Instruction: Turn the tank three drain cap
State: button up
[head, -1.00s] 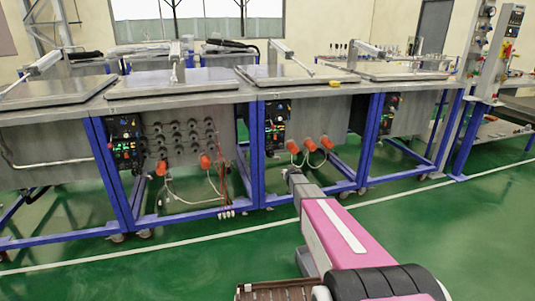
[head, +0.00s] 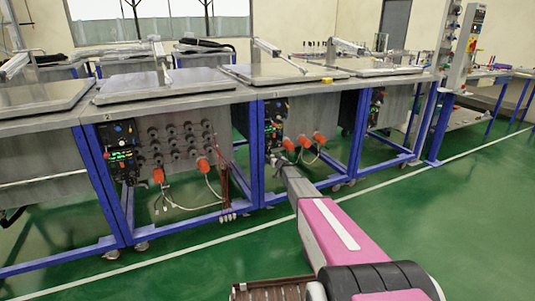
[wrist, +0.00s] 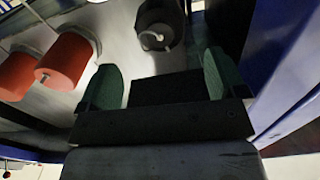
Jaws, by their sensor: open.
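The third tank (head: 328,110) stands right of centre in the head view, with several orange caps low on its grey front. One orange cap (head: 303,141) shows just beyond the end of my arm. In the wrist view my gripper (wrist: 160,72) is open and empty, its two green pads apart. A dark round knob (wrist: 160,28) with a bright metal centre lies beyond the gap, apart from the pads. I cannot tell for sure whether it is the drain cap. Two orange caps, a nearer one (wrist: 66,62) and a farther one (wrist: 17,74), are left of the pads.
A blue frame post (head: 257,150) stands left of the third tank. In the wrist view a blue frame part (wrist: 292,95) is close on the right. The second tank (head: 188,115) has dark fittings and hanging cables. The green floor (head: 450,220) is open at right.

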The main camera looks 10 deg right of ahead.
aim_at(269, 153)
jog(key=x, duration=0.8)
jog(key=shift+w+a, duration=0.15)
jog(key=shift+w, duration=0.1)
jog(key=shift+c, duration=0.3)
jog(key=c, duration=0.9)
